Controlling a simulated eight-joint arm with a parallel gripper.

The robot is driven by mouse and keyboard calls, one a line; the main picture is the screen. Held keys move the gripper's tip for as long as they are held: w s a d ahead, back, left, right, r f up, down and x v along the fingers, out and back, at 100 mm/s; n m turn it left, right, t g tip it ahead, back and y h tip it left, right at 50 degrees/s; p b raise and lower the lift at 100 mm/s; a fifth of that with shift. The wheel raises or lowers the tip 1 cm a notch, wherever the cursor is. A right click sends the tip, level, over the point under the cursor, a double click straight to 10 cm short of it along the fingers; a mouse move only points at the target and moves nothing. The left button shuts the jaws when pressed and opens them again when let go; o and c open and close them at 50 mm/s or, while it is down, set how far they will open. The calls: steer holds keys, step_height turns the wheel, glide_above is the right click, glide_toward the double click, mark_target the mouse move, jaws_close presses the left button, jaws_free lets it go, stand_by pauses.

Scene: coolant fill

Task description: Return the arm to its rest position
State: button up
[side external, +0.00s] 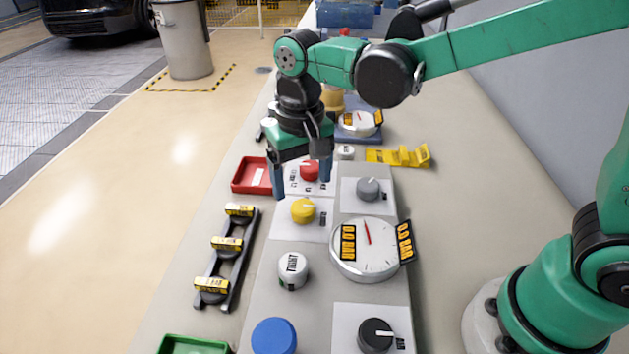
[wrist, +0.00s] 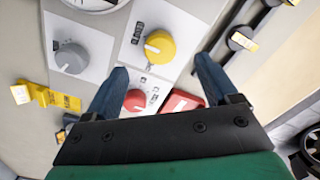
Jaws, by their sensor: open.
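My gripper (side external: 302,180) is green and black with two blue fingers. In the side external view it hangs fingers-down over the panel, around the level of the red knob (side external: 309,171). The fingers are apart with nothing between them. In the wrist view my gripper (wrist: 160,90) shows both fingers spread, with the red knob (wrist: 135,100) partly between them and the yellow knob (wrist: 159,46) just beyond. I cannot tell whether a finger touches the panel. My arm reaches in from the upper right.
Near the gripper are a grey knob (side external: 368,188), a dial gauge (side external: 366,262), a red tray (side external: 249,176) and a yellow bracket (side external: 400,156). A black rack (side external: 228,262) with yellow-labelled parts lies to the left. A blue cap (side external: 274,336) and black knob (side external: 375,334) sit in front. The right tabletop is clear.

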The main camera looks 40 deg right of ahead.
steer(key=s+d+r+n+t, duration=0.2)
steer(key=s+d+t, duration=0.4)
steer(key=d, duration=0.4)
steer(key=shift+r+t, duration=0.6)
